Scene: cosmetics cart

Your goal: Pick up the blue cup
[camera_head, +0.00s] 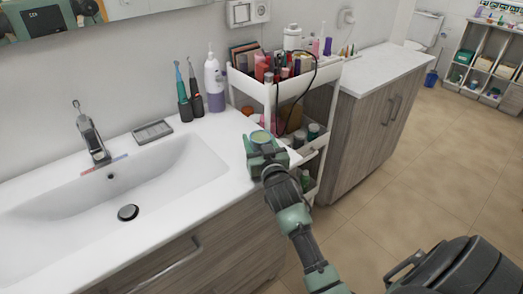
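A small round cup (261,136) with a bluish rim and a yellow-green inside shows at the right end of the white sink counter, next to the cart. My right gripper (262,146) is right at this cup, and its green-and-grey body hides the cup's lower part. The cup seems to sit between the fingers. I cannot tell whether the fingers are closed on it or only around it, or whether it touches the counter. My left gripper is not in view.
The white cart (262,90), full of cosmetics, stands just right of the gripper. The sink basin (150,185) lies to the left. Two electric toothbrushes (183,95) and a white pump bottle (214,82) stand behind. A cabinet (370,110) is beyond the cart.

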